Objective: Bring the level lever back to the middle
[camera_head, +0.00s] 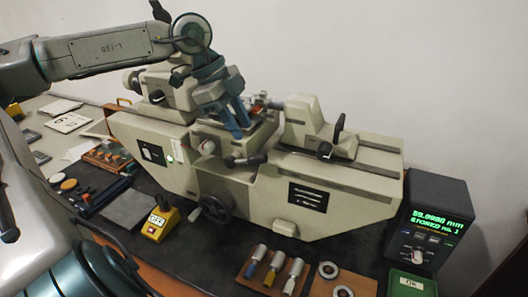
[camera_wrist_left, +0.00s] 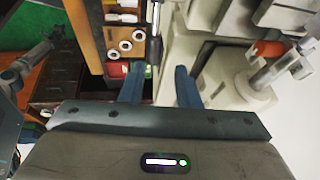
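The beige measuring machine (camera_head: 330,205) stands on the dark bench mat. A short lever with dark ends (camera_head: 245,160) sits on its front, below the stage; I take it for the level lever, but its exact tilt is hard to tell. My left gripper (camera_head: 240,118) is above and slightly left of this lever, over the stage, pointing down. In the left wrist view, its two blue fingers (camera_wrist_left: 160,84) stand apart with a gap between them, and I see nothing clamped there. My right gripper is not in view.
A second black lever (camera_head: 338,128) is on the right-hand head. A handwheel (camera_head: 215,208) and a yellow OFF box (camera_head: 160,222) are at the front. A wooden tray (camera_head: 262,268) with several handled tools, and a readout box (camera_head: 430,228), stand right of them.

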